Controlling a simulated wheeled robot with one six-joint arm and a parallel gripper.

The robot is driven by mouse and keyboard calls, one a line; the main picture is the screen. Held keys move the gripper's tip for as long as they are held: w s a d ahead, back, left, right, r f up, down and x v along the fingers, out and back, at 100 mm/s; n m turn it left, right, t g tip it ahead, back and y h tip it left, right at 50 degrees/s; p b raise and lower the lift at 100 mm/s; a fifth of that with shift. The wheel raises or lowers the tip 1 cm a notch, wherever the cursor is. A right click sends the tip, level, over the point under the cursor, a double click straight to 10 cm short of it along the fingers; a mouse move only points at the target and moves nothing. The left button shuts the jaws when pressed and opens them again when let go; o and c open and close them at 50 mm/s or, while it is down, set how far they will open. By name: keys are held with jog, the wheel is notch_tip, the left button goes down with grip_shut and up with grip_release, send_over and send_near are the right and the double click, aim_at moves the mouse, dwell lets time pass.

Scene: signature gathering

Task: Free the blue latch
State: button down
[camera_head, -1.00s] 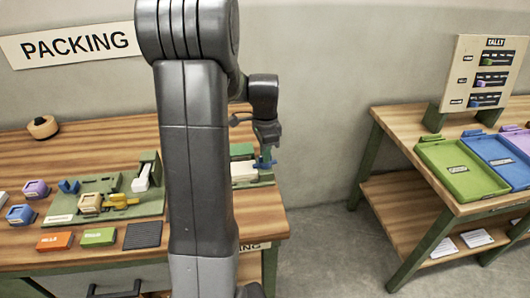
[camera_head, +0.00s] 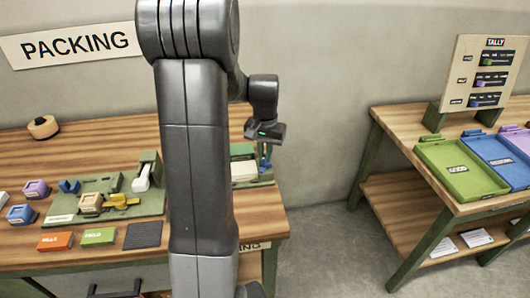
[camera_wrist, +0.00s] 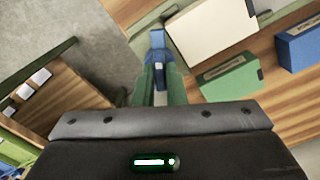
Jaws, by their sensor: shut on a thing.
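The blue latch (camera_wrist: 157,42) is at the green fixture (camera_wrist: 178,8) in the wrist view, beside a cream block (camera_wrist: 208,28). My gripper (camera_wrist: 160,74) has its green fingers closed on the latch's near end. Its far end sticks out beyond the fingertips. In the head view the latch (camera_head: 265,166) shows small below my gripper (camera_head: 264,150), at the right end of the packing bench. My arm hides part of the fixture there. Whether the latch is still joined to the fixture cannot be told.
A green block (camera_wrist: 230,76) and a blue block (camera_wrist: 302,44) lie near the fixture. A second fixture with a yellow latch (camera_head: 122,201) is left of my arm. A gap of floor (camera_head: 330,240) separates the bench from the tally table (camera_head: 400,150).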

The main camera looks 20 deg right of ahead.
jog(key=n, duration=0.5)
jog(key=shift+n, duration=0.3)
dwell(0.4)
jog(key=c, duration=1.5)
grip_release()
jog(key=shift+r, duration=0.1)
notch_tip(320, 180, up, 14)
jog(key=shift+f, duration=0.15)
jog(key=shift+f, duration=0.1)
notch_tip(320, 180, down, 14)
jog(key=shift+r, duration=0.15)
